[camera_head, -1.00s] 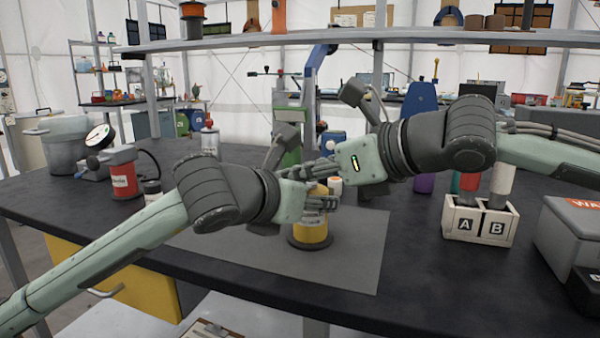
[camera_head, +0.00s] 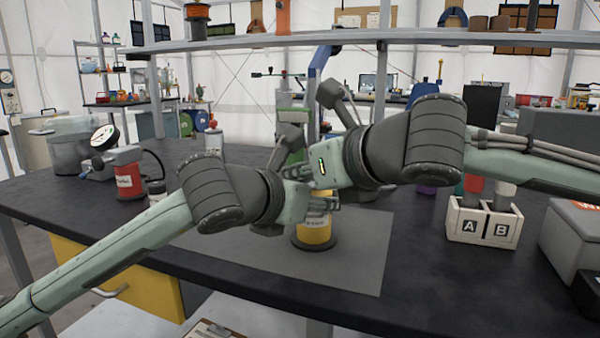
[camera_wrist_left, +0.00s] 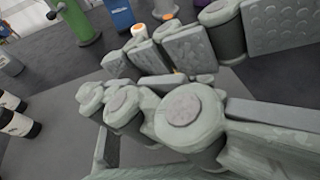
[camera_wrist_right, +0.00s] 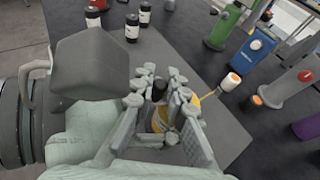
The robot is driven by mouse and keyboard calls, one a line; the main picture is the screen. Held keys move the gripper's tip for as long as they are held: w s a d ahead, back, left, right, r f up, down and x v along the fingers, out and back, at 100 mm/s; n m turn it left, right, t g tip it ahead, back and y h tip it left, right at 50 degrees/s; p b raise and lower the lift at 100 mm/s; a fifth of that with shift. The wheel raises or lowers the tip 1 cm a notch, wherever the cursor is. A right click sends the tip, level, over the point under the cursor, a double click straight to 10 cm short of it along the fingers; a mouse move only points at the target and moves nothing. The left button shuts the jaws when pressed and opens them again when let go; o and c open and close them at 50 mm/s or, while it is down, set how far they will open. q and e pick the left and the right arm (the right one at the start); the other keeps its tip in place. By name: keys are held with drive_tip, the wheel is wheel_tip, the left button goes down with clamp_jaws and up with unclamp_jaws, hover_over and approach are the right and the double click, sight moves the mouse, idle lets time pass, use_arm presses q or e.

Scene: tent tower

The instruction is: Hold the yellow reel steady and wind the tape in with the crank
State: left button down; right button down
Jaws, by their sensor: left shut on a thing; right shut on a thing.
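The yellow reel (camera_head: 315,233) stands upright on the grey mat (camera_head: 365,240), its upper part hidden by my grippers. My left gripper (camera_head: 318,207) is shut around the reel's upper body from the left. My right gripper (camera_head: 300,174) is just above it, shut on a dark upright knob (camera_wrist_right: 159,90), which I take as the crank's handle. In the right wrist view the yellow reel (camera_wrist_right: 159,120) shows between the fingers, with a thin yellow piece beside them; I cannot tell if that is tape. In the left wrist view the fingers hide the reel.
A white holder marked A and B (camera_head: 483,226) and a grey box (camera_head: 575,240) stand to the right. A red canister with a gauge (camera_head: 128,180) stands to the left. The mat's front is clear.

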drive_tip(key=shift+f, duration=0.1)
drive_tip(key=c, duration=1.8)
unclamp_jaws()
drive_tip(key=v, duration=1.2)
